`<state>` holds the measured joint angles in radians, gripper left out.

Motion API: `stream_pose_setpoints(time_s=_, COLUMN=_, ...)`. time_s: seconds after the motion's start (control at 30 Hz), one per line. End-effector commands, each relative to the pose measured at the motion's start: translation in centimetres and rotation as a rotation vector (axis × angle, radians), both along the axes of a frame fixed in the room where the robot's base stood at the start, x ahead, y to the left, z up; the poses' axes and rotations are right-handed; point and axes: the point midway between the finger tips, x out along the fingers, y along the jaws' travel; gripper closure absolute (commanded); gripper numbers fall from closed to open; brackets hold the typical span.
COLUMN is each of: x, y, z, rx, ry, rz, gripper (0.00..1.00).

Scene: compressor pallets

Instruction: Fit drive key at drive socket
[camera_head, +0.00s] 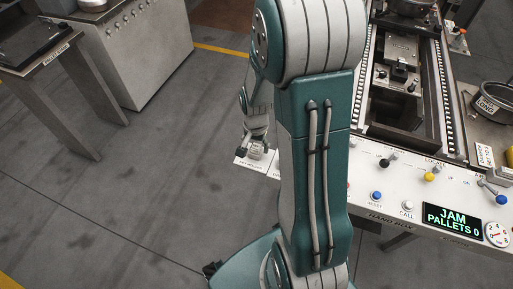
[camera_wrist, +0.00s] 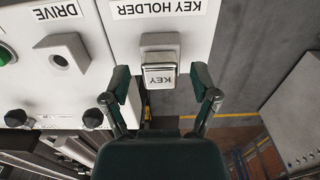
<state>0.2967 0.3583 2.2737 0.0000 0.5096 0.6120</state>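The key (camera_wrist: 160,76) is a metal block marked KEY, seated in the grey key holder (camera_wrist: 160,41) beneath the upside-down KEY HOLDER label in the wrist view. My gripper (camera_wrist: 161,82) is open, one finger on each side of the key, with visible gaps to both. The drive socket (camera_wrist: 62,54) is a grey block with a dark round hole, to the left under the DRIVE label; the hole looks empty. In the head view my gripper (camera_head: 256,145) is small and partly hidden behind my arm, over the panel's left end. The drive socket is hidden there.
The white control panel (camera_head: 400,200) carries several knobs and buttons and a display reading JAM, PALLETS 0. A conveyor (camera_head: 446,95) with a fixture stands behind it. A grey cabinet (camera_head: 140,55) and bench are at left. Black knobs (camera_wrist: 93,118) sit near the drive socket.

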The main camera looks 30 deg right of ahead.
Motion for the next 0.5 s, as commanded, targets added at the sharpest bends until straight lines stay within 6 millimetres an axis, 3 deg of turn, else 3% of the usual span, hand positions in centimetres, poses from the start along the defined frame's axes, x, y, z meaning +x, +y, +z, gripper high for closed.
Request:
stream_pose_setpoints(time_s=0.03, x=0.0, y=0.0, z=0.0, rx=0.0, ry=0.0, rz=0.0, gripper=0.41)
stream_pose_setpoints(time_s=0.17, x=0.0, y=0.0, z=0.0, rx=0.0, ry=0.0, rz=0.0, gripper=0.99)
stream_pose_setpoints(time_s=0.5, x=0.03, y=-0.01, z=0.42, rx=0.0, ry=-0.001, rz=0.0, gripper=1.0)
